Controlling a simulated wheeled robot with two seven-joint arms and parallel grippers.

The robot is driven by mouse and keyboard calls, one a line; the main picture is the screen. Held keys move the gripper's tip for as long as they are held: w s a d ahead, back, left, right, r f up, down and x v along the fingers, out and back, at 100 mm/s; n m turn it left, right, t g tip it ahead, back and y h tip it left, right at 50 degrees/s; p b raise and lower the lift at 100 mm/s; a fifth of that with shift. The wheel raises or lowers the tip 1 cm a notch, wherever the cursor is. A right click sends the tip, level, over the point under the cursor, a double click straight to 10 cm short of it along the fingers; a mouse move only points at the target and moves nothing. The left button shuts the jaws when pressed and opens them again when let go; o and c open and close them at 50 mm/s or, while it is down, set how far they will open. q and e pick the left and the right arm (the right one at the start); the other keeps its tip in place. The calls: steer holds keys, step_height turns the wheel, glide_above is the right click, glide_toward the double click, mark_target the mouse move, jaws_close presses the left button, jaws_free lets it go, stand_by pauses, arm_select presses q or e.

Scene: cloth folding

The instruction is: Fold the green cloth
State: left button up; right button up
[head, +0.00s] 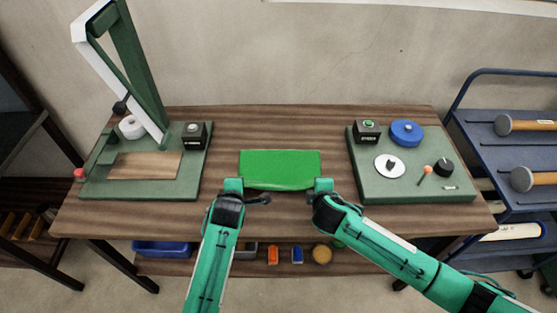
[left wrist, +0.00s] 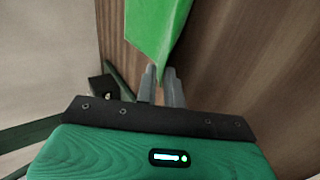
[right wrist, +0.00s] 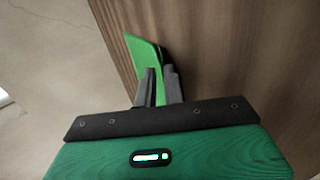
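The green cloth (head: 280,165) lies on the middle of the wooden table as a wide rectangle. Its near edge sags in a darker curve between my two grippers. My left gripper (head: 235,186) is at the near left corner. In the left wrist view the cloth (left wrist: 155,28) tapers to a point between the fingertips (left wrist: 160,72), which look shut on it. My right gripper (head: 322,186) is at the near right corner. In the right wrist view the cloth (right wrist: 143,50) runs in between the fingers (right wrist: 160,72), which look shut on it.
A green board with a tall stand (head: 140,90) is on the table's left. Another green board (head: 420,185) with a blue disc (head: 406,132) and small parts is on the right. The table (head: 280,125) is bare behind the cloth. A blue cart (head: 490,150) stands at the right.

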arm_select(q)
steer(key=o, duration=0.6)
arm_select(e)
steer(key=o, duration=0.6)
